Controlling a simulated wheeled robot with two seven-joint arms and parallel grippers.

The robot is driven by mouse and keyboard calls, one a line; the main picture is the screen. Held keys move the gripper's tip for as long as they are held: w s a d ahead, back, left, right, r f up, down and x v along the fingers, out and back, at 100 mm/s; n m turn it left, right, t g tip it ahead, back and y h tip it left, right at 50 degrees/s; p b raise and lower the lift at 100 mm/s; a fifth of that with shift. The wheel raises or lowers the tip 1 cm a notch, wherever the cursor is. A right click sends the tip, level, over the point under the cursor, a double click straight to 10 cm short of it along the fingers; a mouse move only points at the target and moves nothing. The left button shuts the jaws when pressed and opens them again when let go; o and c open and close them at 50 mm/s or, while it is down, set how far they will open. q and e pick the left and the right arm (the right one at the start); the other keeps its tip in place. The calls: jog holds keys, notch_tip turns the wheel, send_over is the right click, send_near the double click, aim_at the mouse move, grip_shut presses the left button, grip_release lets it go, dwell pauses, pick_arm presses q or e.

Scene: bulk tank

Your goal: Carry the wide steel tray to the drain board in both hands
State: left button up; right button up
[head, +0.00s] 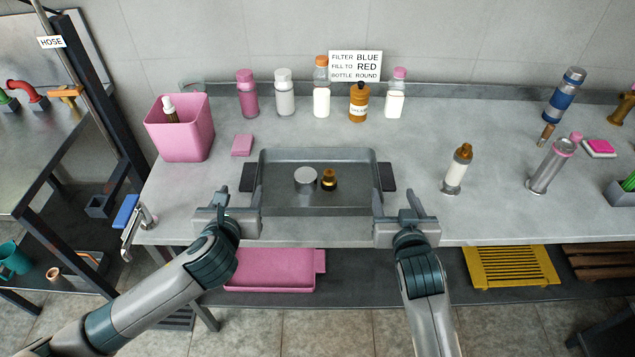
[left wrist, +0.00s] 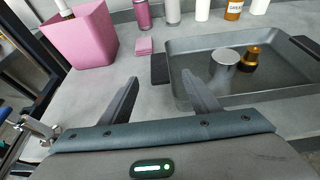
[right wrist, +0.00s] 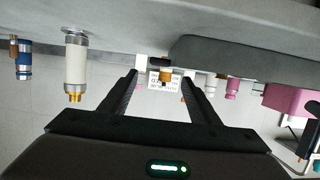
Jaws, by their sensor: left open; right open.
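The wide steel tray (head: 283,201) sits on the grey bench with a dark grip at each end. Inside stand a round steel piece (head: 306,180) and a small brass-and-black piece (head: 329,179). My left gripper (head: 241,194) is open and empty near the tray's front left corner, just in front of the left grip (head: 248,177). The left wrist view shows its open fingers (left wrist: 165,92) beside the tray (left wrist: 190,48). My right gripper (head: 395,199) is open and empty in front of the right grip (head: 388,177); its fingers show in the right wrist view (right wrist: 160,88). I cannot identify the drain board for certain.
A pink bin (head: 180,135) and pink block (head: 242,145) are left of the tray. Several bottles stand behind it. A yellow slatted rack (head: 512,267) lies on the lower shelf.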

aim_at(249, 175)
pick_arm(q)
jog(key=x, duration=1.1)
jog(key=shift+f, duration=0.1)
pick_arm(e)
jog(key=x, duration=1.1)
jog(key=shift+f, duration=0.1)
pick_arm(q)
jog(key=shift+c, duration=0.3)
pick_arm(e)
jog(key=shift+c, duration=0.3)
pick_arm(q)
grip_shut()
pick_arm(e)
grip_shut()
